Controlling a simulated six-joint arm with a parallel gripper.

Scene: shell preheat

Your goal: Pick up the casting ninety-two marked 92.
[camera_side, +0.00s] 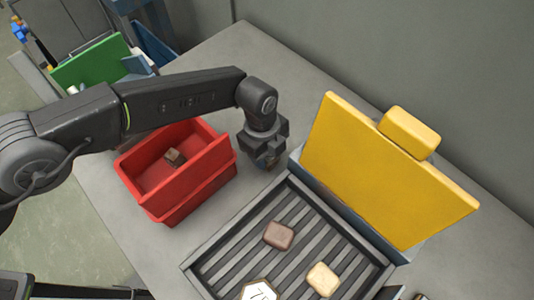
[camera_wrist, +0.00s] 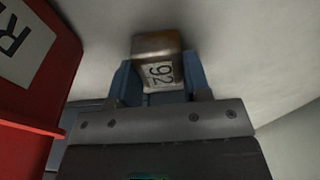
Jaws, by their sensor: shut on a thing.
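My gripper (camera_wrist: 158,85) is shut on a brown metallic block, the casting marked 92 (camera_wrist: 157,48). In the wrist view the casting sits between the two blue fingers, its white label with 92 facing the camera. In the side view my gripper (camera_side: 266,160) is over the grey table between the red bin and the slatted tray. The casting (camera_side: 264,163) shows there only as a small brownish patch below the jaws, mostly hidden. I cannot tell its exact height above the table.
The slatted tray (camera_side: 226,240) holds a brown block (camera_side: 279,235), a cream block (camera_side: 322,279) and a white numbered piece (camera_side: 259,291). A yellow panel (camera_side: 375,175) stands upright behind the tray.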

